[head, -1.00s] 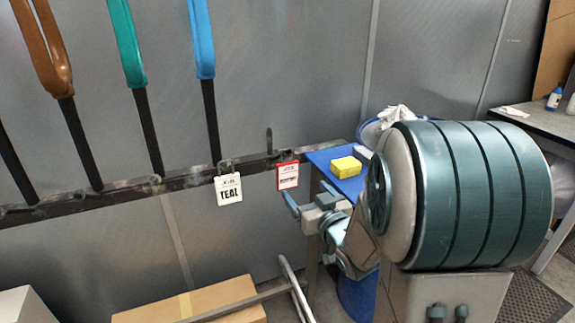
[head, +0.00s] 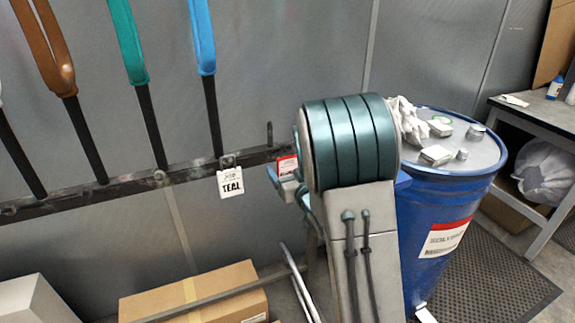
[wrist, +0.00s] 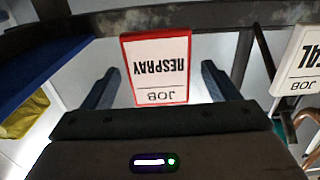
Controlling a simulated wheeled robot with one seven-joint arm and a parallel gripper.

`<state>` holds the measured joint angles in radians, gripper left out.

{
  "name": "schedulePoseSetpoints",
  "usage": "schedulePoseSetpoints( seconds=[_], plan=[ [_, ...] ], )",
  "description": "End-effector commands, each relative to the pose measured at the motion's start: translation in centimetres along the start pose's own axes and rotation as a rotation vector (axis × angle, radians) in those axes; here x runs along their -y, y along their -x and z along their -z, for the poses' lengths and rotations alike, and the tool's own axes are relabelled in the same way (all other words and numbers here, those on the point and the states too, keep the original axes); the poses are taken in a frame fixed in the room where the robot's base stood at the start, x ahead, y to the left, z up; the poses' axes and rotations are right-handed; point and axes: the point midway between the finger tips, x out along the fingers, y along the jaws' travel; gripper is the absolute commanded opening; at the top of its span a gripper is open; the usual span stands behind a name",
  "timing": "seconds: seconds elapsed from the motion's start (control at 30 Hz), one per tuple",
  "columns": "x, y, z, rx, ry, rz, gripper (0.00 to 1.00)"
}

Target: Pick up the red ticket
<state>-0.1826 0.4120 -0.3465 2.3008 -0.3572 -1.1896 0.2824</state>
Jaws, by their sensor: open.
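The red ticket (head: 287,166) hangs at the dark rail, partly hidden behind my arm in the head view. In the wrist view the red ticket (wrist: 157,68) has a white face with a red border and reads "JOB RESPRAY" upside down. My gripper (wrist: 158,72) is open, with one finger on each side of the ticket in the picture. Whether the fingers reach the ticket in depth I cannot tell. In the head view only a blue-grey part of my gripper (head: 274,178) shows beside the ticket.
A white TEAL ticket (head: 230,182) hangs just left of it and shows in the wrist view (wrist: 300,60). A blue surface (wrist: 40,75) with something yellow (wrist: 25,117) lies close by. A blue drum (head: 440,205) stands right; a cardboard box (head: 205,290) lies below.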

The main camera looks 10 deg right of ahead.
Motion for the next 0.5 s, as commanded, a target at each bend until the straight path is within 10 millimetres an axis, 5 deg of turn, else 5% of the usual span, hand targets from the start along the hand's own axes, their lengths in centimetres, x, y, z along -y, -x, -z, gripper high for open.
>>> schedulePoseSetpoints(
  seconds=[0.37,0.5],
  plan=[
    [-0.02,-1.43,0.03,0.000,0.001,0.000,0.82],
    [-0.03,-1.42,0.04,-0.001,0.001,0.000,0.51]
  ],
)
